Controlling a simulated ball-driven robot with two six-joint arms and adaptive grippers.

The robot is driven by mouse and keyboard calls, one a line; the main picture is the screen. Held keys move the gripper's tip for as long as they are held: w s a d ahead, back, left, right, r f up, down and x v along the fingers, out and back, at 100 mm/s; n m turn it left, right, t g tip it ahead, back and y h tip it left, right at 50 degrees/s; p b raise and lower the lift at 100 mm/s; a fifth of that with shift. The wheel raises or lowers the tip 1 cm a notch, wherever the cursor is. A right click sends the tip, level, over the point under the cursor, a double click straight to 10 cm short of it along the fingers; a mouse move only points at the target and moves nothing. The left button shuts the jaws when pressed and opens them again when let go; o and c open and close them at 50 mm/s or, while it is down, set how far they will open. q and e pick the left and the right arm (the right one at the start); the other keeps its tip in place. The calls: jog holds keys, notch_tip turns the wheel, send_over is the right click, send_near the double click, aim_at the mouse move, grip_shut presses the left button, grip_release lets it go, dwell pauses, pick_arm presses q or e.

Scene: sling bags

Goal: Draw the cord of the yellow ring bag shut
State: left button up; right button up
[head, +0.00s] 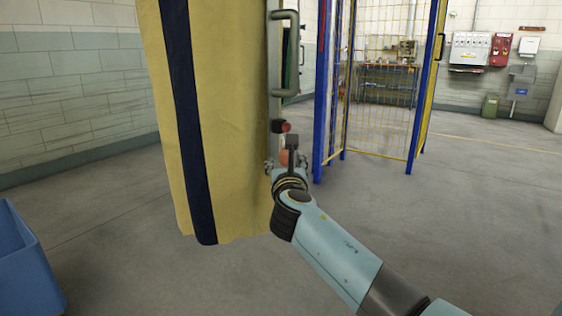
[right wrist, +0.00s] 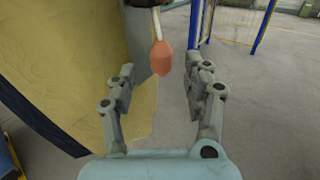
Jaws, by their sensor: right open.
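The yellow bag (head: 220,120) hangs close in front of me in the head view, with a dark blue stripe down it. It also fills the left of the right wrist view (right wrist: 75,45). An orange pull (right wrist: 161,58) hangs from a thin white cord at the bag's right side; it also shows in the head view (head: 285,157). My right gripper (right wrist: 164,78) is open, its two fingers on either side of the pull with space around it. In the head view my right arm hides part of the gripper. My left gripper is in neither view.
A blue and yellow mesh cage (head: 380,85) is behind to the right. A blue bin (head: 25,265) stands at the lower left. The floor on the right is clear.

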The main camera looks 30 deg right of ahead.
aim_at(284, 160)
jog(key=b+x, duration=0.1)
jog(key=x, duration=0.4)
jog(key=shift+w+d, duration=0.2)
jog(key=shift+w, duration=0.05)
grip_shut()
jog(key=shift+f, duration=0.1)
jog(key=shift+w+f, duration=0.1)
jog(key=shift+f, duration=0.1)
dwell(0.5)
